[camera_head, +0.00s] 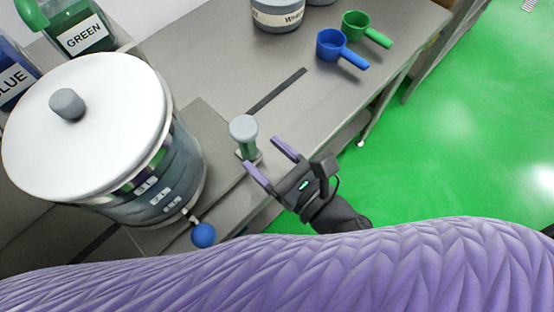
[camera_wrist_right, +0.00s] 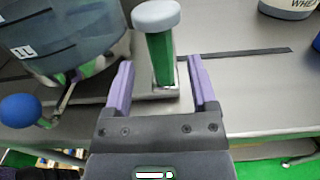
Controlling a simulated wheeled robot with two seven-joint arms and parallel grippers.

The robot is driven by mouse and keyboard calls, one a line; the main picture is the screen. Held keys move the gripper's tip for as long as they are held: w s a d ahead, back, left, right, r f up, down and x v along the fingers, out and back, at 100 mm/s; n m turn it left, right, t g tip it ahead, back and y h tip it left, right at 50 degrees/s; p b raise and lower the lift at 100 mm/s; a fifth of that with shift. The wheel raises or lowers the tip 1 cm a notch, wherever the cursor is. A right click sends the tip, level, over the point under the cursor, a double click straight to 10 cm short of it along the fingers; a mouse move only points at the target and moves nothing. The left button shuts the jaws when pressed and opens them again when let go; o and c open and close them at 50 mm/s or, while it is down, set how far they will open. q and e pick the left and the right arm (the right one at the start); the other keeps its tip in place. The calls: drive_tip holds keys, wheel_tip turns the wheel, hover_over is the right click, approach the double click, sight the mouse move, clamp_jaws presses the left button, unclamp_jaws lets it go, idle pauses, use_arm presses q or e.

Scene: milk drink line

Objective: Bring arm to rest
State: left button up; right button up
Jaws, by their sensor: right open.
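My right gripper (camera_head: 268,162) is open and empty, with its two purple fingers apart. It is close to a green post with a grey round cap (camera_head: 244,129) near the table's front edge. In the right wrist view the gripper (camera_wrist_right: 160,88) shows with the post (camera_wrist_right: 160,55) upright in front of and between its fingertips. I cannot tell whether a finger touches the post. A purple quilted arm cover (camera_head: 400,265) fills the bottom of the head view. My left gripper is not in view.
A large lidded dispenser (camera_head: 90,105) with a blue-knobbed lever (camera_head: 203,235) stands left of the post. Green (camera_head: 85,35) and blue (camera_head: 15,75) labelled containers are behind it. A blue scoop (camera_head: 331,46), a green scoop (camera_head: 356,26) and a labelled jar (camera_head: 277,14) sit farther back. The table (camera_head: 215,60) between is clear.

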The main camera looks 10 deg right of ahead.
drive_tip(key=shift+v, duration=1.4)
